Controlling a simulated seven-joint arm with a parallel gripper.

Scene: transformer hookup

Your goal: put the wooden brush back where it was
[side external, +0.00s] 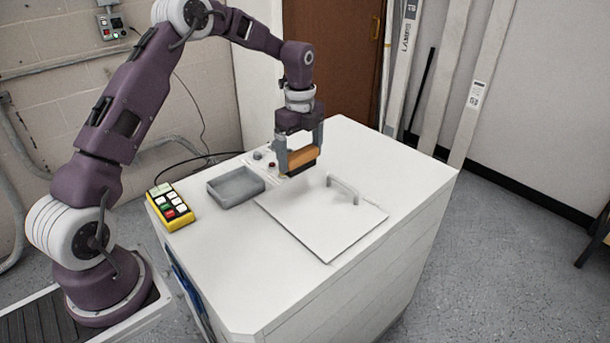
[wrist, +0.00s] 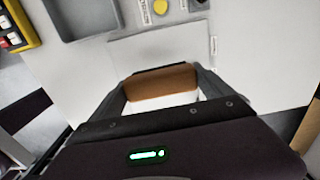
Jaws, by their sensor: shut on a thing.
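The wooden brush (side external: 302,157) has a brown wooden back and a dark underside. My gripper (side external: 299,148) is shut on it, with a finger at each end of the wood. In the side view the brush is level, over the white cabinet top near the far edge of the square lid. I cannot tell for sure whether its underside touches the surface.
An empty grey tray (side external: 236,194) sits left of the brush. A yellow button box (side external: 171,208) stands at the cabinet's left edge. The white lid (side external: 315,222) has a raised handle (side external: 342,188). A small panel with knobs (side external: 264,160) lies behind the tray. The right part of the top is clear.

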